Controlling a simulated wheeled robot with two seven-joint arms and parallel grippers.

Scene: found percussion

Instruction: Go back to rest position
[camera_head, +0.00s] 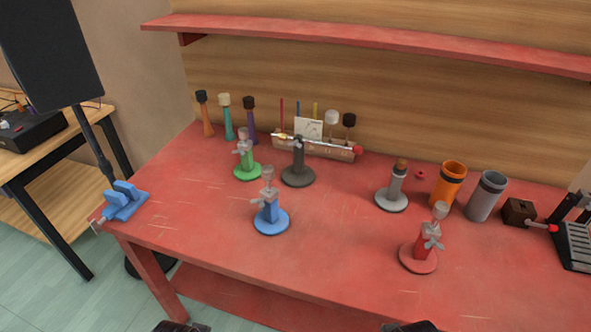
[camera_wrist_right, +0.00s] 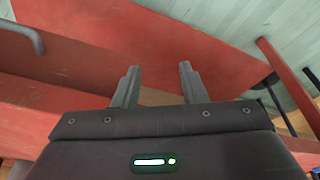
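My right gripper (camera_wrist_right: 157,80) is open in the right wrist view, with its two grey fingers apart and nothing between them. Behind the fingers are red surfaces of the workbench (camera_wrist_right: 200,50) and a strip of pale floor. In the head view, only dark tops of my left gripper or wrist (camera_head: 182,327) and my right one (camera_head: 410,327) show at the bottom edge, in front of the red workbench (camera_head: 340,240). Both are clear of the objects on it. The left fingers cannot be made out.
On the bench stand a blue stand (camera_head: 270,215), a green stand (camera_head: 246,160), a red stand (camera_head: 420,252), an orange cup (camera_head: 447,185) and a grey cup (camera_head: 486,196). A blue clamp (camera_head: 124,200) sits at the left corner. The front middle is clear.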

